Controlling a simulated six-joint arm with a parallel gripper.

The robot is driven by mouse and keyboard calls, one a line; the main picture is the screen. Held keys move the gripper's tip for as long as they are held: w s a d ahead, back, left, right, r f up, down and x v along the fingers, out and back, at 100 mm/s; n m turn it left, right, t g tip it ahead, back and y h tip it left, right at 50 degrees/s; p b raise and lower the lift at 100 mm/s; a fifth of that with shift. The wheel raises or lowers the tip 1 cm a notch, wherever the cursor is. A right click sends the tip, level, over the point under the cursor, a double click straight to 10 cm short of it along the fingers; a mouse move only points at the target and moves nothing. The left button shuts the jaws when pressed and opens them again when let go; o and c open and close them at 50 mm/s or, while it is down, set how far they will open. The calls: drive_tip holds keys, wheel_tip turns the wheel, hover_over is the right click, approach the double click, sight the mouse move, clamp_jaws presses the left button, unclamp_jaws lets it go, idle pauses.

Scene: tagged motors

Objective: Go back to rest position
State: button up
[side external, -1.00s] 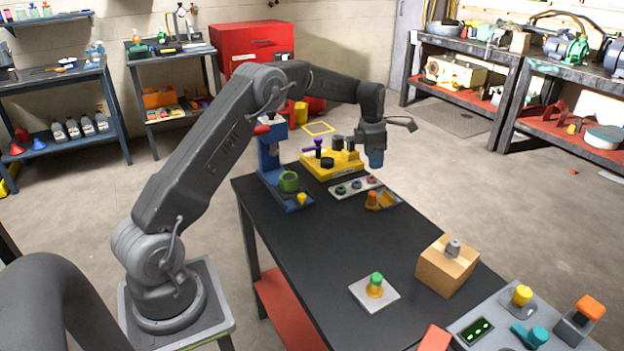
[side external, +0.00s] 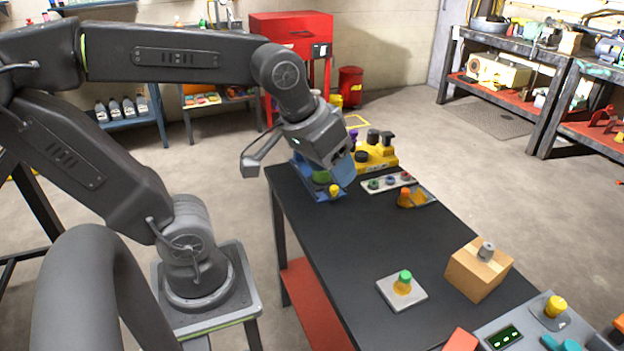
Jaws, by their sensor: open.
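My gripper (side external: 344,172) hangs above the far left part of the black table (side external: 350,245), pointing down and tilted, with nothing seen in it. An orange motor (side external: 405,196) sits on a wedge-shaped holder. A green-topped motor (side external: 404,283) stands upright on a white plate (side external: 388,295). A grey motor (side external: 486,250) stands on a cardboard box (side external: 474,275).
A yellow fixture (side external: 382,158) with dark and purple parts is at the far end, beside a plate with several coloured rings (side external: 389,181). A grey panel (side external: 520,322) with a yellow knob (side external: 555,306) is at the near right. The table's middle is clear.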

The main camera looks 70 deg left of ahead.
drive_tip(key=s+m, duration=0.1)
drive_tip(key=s+f+m, duration=0.1)
drive_tip(key=s, duration=0.1)
drive_tip(key=shift+s+d+f+m, duration=0.2)
drive_tip(key=shift+d+f+m, duration=0.15)
drive_tip(key=shift+f+m, duration=0.05)
drive_tip(key=shift+c, duration=0.3)
idle(1.0)
